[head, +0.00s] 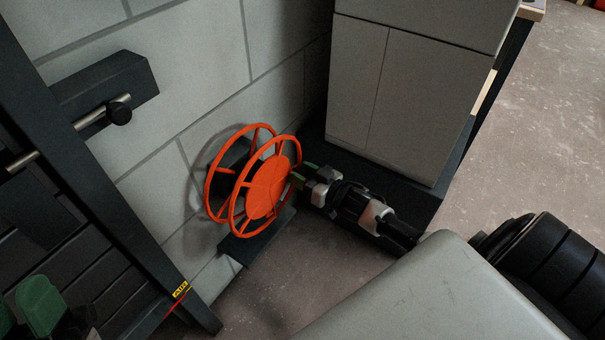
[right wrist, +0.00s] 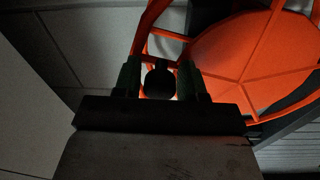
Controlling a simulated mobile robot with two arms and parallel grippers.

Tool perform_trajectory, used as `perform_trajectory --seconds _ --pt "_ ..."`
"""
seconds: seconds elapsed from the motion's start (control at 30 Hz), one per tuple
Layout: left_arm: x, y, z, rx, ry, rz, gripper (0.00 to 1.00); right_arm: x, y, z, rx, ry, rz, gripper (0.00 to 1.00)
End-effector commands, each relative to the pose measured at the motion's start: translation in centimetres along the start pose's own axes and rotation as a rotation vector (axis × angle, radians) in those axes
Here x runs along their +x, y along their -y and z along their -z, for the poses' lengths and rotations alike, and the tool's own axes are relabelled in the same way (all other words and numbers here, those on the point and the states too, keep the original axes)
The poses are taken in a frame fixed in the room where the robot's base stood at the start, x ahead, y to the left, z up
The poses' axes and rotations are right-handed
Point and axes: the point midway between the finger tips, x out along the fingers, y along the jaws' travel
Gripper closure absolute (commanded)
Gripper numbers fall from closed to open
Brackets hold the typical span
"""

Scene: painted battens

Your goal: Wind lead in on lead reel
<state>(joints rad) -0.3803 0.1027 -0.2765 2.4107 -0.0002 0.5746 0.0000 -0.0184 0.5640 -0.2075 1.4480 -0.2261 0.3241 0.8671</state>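The lead reel (head: 268,188) is an orange spoked reel beside the block wall, with a dark base under it. It also shows large in the right wrist view (right wrist: 250,50). My right gripper (head: 302,175) is at the reel's right side. In the right wrist view, its green fingers stand close on both sides of a dark round crank knob (right wrist: 160,83), and it looks shut on it. My left gripper (head: 66,322) is partly in view at the bottom left, its green fingers apart and empty. The lead itself cannot be made out.
A grey cabinet (head: 385,95) on a dark plinth stands just right of the reel. A dark slatted frame (head: 100,220) stands at left, near a dark wall box with a knobbed bar (head: 117,110). Bare floor (head: 290,280) lies in front of the reel.

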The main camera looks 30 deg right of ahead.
Motion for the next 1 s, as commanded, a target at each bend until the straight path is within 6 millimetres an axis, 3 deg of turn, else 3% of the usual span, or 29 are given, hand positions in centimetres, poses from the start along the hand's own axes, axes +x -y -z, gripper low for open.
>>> perform_trajectory --seconds 0.03,0.27,0.57,1.0 --pt "0.0 0.0 0.0 0.0 0.0 0.0 0.57 0.0 0.0 0.0 0.0 0.0 0.0 0.67" --pt "0.0 0.0 0.0 0.0 0.001 0.0 0.57 0.0 0.0 0.0 0.0 0.0 0.0 1.0" --pt "0.2 0.0 -0.2 0.0 0.021 0.0 0.57 0.0 0.0 -0.1 0.02 0.001 -0.001 1.0" --pt "-0.3 0.8 -4.7 0.021 0.399 0.014 0.57 -0.1 0.8 -2.6 0.291 0.017 -0.004 1.0"
